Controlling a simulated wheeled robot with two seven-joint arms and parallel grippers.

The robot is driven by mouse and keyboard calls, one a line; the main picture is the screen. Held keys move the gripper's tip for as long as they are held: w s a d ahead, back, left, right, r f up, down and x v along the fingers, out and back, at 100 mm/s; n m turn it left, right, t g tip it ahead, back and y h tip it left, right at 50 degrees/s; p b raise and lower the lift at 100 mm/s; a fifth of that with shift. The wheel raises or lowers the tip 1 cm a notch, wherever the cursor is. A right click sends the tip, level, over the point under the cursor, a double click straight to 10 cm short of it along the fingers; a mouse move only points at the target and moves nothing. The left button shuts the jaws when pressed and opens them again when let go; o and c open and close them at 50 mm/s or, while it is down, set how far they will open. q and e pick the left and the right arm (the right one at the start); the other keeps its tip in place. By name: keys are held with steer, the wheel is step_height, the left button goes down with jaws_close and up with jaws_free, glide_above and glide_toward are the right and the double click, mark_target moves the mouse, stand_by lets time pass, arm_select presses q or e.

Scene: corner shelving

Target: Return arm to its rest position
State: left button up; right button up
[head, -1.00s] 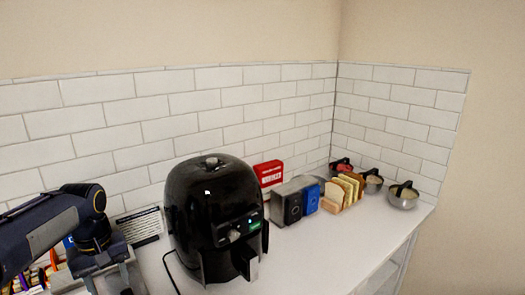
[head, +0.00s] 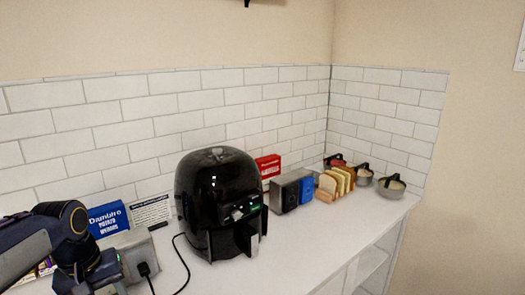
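My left arm comes in from the left edge. Its dark gripper (head: 92,284) is low in the lower left corner, in front of a blue box and a grey metal box. The fingertips are not clearly visible near the bottom edge, so I cannot tell whether it is open or shut. I see nothing held in it. My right gripper is out of view.
A black air fryer (head: 218,200) stands mid-counter, right of my arm. A blue box (head: 108,219) and a grey metal box with a plug (head: 142,256) are close to the gripper. Bread slices (head: 335,182) and bowls (head: 391,188) stand farther right. The counter front (head: 270,265) is clear.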

arm_select(q)
steer(key=s+d+f+m+t+h, duration=0.1)
steer(key=s+d+f+m+t, duration=0.1)
steer(key=s+d, duration=0.4)
steer(key=s+d+f+m+t+h, duration=0.2)
steer(key=s+d, duration=0.3)
steer(key=s, duration=0.5)
steer(key=shift+s+d+f+m, duration=0.2)
steer(key=shift+d+f+m, duration=0.1)
steer(key=shift+d+m, duration=0.15)
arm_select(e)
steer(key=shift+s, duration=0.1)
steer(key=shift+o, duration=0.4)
